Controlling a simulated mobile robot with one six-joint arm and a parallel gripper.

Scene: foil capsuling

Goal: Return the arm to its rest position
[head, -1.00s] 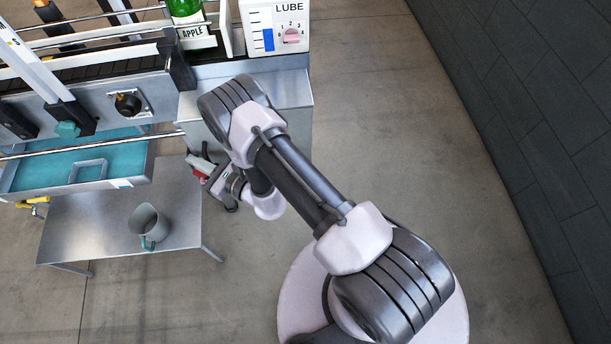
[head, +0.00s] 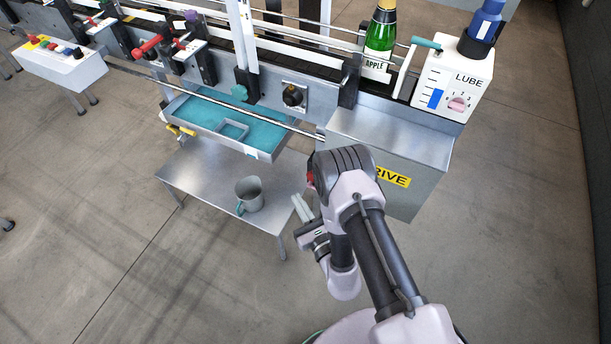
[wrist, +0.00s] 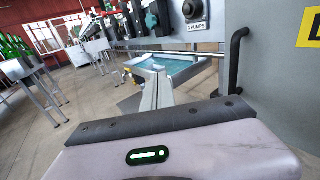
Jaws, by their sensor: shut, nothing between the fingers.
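My arm is folded in the lower right of the head view. My gripper (head: 299,201) is beside the right end of the low steel table, its two pale fingers close together with nothing held. In the wrist view, the fingers (wrist: 157,86) point forward toward the blue-lined tray (wrist: 190,66) under the machine. Part of the gripper body is hidden behind the arm in the head view.
The machine's grey drive box (head: 400,143) stands close behind my arm. A metal jug (head: 250,194) stands on the low steel table (head: 195,185). The blue-lined tray (head: 190,108) hangs above it. A green bottle (head: 380,38) and lube unit (head: 455,80) are at the back.

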